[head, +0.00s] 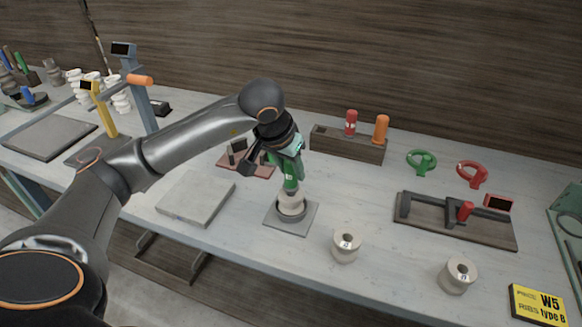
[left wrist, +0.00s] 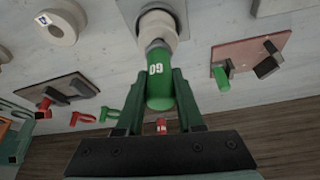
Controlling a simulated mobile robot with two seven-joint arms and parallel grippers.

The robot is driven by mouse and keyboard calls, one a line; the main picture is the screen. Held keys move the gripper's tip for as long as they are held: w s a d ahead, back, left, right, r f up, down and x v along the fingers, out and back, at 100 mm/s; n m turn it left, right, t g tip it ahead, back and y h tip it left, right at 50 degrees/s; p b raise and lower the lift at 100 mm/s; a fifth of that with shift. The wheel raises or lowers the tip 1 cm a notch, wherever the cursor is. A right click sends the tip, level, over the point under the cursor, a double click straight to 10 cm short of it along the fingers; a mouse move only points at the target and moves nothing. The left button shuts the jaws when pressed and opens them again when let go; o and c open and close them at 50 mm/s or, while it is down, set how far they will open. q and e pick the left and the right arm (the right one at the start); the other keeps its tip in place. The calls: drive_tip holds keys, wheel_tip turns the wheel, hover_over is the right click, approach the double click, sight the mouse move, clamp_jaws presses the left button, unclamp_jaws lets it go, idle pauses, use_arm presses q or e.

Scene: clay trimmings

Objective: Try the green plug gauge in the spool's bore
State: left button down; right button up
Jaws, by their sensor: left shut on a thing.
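My left gripper (head: 289,166) is shut on the green plug gauge (head: 290,183), which points down over the pale spool (head: 291,203). The spool stands upright in a dark ring on a square grey plate (head: 273,222). In the left wrist view, the gauge's green handle (left wrist: 159,88) reads "GO" and sits between the two fingers. Its grey metal end (left wrist: 158,46) meets the near end of the spool (left wrist: 158,20). The bore is hidden, so I cannot tell how deep the metal end is. My right gripper is not in view.
Two more pale spools (head: 346,247) (head: 458,276) stand to the right. A wooden block (head: 335,145) holds a red and an orange handle behind. Green (head: 421,162) and red (head: 472,173) ring-shaped tools and a dark fixture board (head: 455,228) lie right. A grey slab (head: 196,197) lies left.

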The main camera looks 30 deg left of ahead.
use_arm(q)
drive_tip(key=shift+f+b, duration=0.9)
drive_tip(key=shift+f, duration=0.05)
idle(0.5)
drive_tip(key=shift+s+d+f, duration=0.1)
drive_tip(key=shift+s+f, duration=0.05)
drive_tip(key=shift+f, duration=0.05)
idle(0.5)
drive_tip(key=shift+r+p, duration=2.95)
drive_tip(key=shift+r, duration=1.45)
